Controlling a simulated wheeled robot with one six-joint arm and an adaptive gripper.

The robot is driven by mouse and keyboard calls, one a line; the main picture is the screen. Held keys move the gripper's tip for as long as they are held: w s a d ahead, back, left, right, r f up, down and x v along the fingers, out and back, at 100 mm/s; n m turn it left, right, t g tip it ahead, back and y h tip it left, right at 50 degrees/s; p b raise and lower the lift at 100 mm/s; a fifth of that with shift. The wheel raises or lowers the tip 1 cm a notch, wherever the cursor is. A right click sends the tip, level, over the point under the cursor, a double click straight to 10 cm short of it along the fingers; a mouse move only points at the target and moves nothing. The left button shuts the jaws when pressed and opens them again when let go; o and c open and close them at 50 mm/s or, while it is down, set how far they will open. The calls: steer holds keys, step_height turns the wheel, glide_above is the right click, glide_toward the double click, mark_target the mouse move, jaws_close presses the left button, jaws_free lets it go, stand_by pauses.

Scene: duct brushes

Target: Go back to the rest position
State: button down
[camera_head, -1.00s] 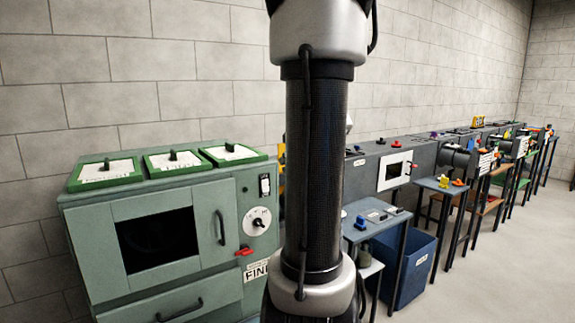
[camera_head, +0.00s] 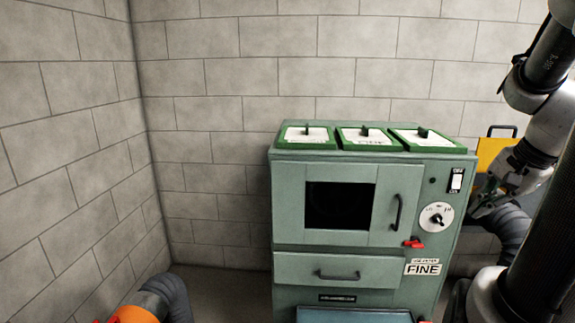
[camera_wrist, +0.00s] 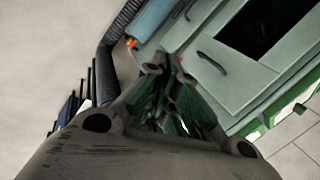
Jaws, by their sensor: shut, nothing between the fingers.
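My gripper (camera_head: 483,206) is at the right of the head view, beside the right side of the green cabinet (camera_head: 290,235). Its fingers are small there and partly lost against the dark hose. In the wrist view my gripper (camera_wrist: 166,68) is shut, with nothing seen between its fingertips. The cabinet also fills the upper right of the wrist view (camera_wrist: 215,75), tilted. I cannot tell the exact gap between the fingers and the cabinet. My arm comes down along the right edge of the head view.
The cabinet has a red lever (camera_head: 414,243), a round dial (camera_head: 437,216) and green-framed lids (camera_head: 369,138) on top. A yellow panel with a handle (camera_head: 492,152) stands behind my gripper. A corrugated hose (camera_head: 512,225) is close below it. An orange-ended hose (camera_head: 140,312) is at lower left.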

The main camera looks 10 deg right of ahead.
steer(key=s+a+r+n, duration=0.1)
steer(key=s+a+n, duration=0.1)
steer(key=a+n, duration=0.4)
steer(key=s+a+r+n+h, duration=0.1)
steer(key=s+a+r+n, duration=0.1)
steer(key=a+n, duration=0.5)
steer(key=shift+s+r+n+g, duration=0.3)
steer(key=shift+n, duration=0.8)
